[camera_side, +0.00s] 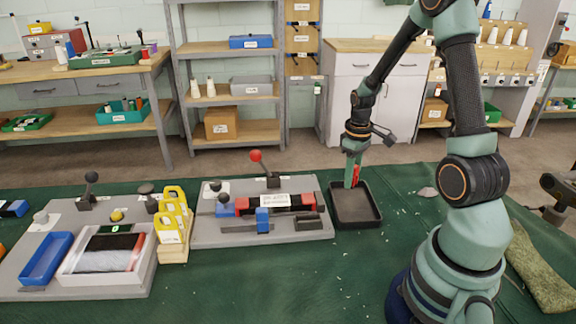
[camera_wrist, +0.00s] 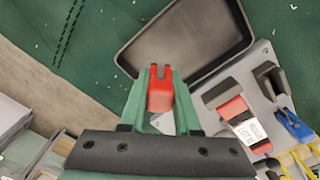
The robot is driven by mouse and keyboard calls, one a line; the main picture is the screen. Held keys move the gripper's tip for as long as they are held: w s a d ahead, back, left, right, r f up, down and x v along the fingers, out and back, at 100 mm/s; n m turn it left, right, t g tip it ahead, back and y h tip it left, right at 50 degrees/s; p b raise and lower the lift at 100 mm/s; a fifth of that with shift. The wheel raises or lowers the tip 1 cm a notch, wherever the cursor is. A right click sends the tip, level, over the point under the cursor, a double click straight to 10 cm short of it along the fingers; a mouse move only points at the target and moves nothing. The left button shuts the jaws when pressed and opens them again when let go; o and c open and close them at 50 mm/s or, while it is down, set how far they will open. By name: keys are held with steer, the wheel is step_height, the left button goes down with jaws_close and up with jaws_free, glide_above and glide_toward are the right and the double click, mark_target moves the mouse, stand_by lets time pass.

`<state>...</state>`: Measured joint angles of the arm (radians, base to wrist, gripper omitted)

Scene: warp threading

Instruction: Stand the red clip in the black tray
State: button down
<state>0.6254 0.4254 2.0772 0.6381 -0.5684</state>
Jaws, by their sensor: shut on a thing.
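The red clip (camera_wrist: 161,92) is held between the two green fingers of my gripper (camera_wrist: 161,80) in the wrist view. The black tray (camera_wrist: 222,22) looks empty in both views and lies flat on the green cloth. In the wrist view the clip's forked end overlaps the tray's edge. I cannot tell whether the clip touches the tray floor.
A grey board (camera_side: 300,232) with a red-and-black block, blue pieces and a red-knobbed lever stands just left of the tray. Yellow tags (camera_side: 172,215) in a wooden holder are farther left. The green cloth (camera_side: 300,285) in front is mostly clear.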

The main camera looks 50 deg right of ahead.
mark_target(349, 197)
steer(key=shift+f, duration=1.8)
steer(key=c, duration=0.6)
jaws_free()
steer(key=shift+f, duration=0.15)
steer(key=shift+c, duration=0.2)
step_height(349, 197, up, 12)
steer(key=shift+f, duration=0.2)
steer(key=shift+w+a+r, duration=0.1)
steer(key=shift+a+r, duration=0.1)
steer(key=shift+r, duration=0.4)
steer(key=a+r+t, duration=0.2)
steer(key=a+r, duration=0.3)
steer(key=a, duration=0.5)
steer(key=s+a+r+t, duration=0.1)
steer(key=a+r+t, duration=0.2)
steer(key=a+r, duration=0.3)
steer(key=a, duration=0.5)
steer(key=shift+s+r+n+t, duration=0.2)
steer(key=shift+s+n+t, duration=0.05)
steer(key=shift+n+t, duration=0.05)
